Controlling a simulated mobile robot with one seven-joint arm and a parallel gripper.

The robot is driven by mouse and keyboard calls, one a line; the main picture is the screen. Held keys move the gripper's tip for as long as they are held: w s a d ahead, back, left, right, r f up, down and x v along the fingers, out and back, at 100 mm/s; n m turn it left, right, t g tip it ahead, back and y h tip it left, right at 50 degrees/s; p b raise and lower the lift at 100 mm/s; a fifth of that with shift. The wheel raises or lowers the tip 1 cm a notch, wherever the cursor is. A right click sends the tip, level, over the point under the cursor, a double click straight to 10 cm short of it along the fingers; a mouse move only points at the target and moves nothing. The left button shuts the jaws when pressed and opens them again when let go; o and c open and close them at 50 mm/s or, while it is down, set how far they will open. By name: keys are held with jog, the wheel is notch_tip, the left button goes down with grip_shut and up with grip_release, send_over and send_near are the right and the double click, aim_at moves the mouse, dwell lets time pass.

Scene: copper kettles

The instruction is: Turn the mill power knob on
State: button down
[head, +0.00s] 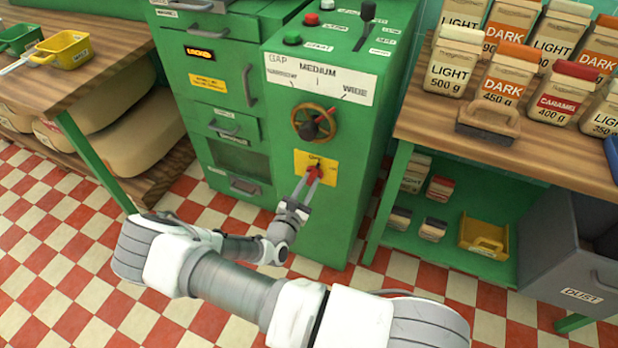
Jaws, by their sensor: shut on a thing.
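The mill is a green cabinet (343,205) in the middle of the head view. Its red power knob (315,171) sits on a yellow plate (329,175) low on the right front panel. My gripper (311,177) reaches the knob from below, and its two fingers are closed on it. The fingers partly cover the knob, and its exact angle is hard to tell. The small lettering on the plate is not readable.
Above the knob is a brass-rimmed handwheel (314,122) under a gap scale (318,82). A lever (366,22) and push buttons (311,19) sit on top. A wooden counter with labelled bags (453,63) stands right; a grey dust bin (565,245) stands below. Checkered floor lies in front.

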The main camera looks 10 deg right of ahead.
jog(key=m+p, duration=0.1)
jog(key=m, duration=0.1)
jog(key=m+p, duration=0.2)
jog(key=shift+r+m+p, duration=0.2)
jog(key=shift+m+p, duration=0.1)
jog(key=m+p, duration=0.2)
jog(key=m, duration=0.2)
jog(key=shift+f, duration=0.15)
jog(key=shift+m+p, duration=0.3)
jog(key=c, duration=0.7)
grip_release()
jog(key=p+v, duration=0.1)
jog(key=v, duration=1.6)
jog(key=shift+s+a+p, duration=0.1)
jog(key=shift+s+p, duration=0.05)
jog(key=shift+p, duration=0.2)
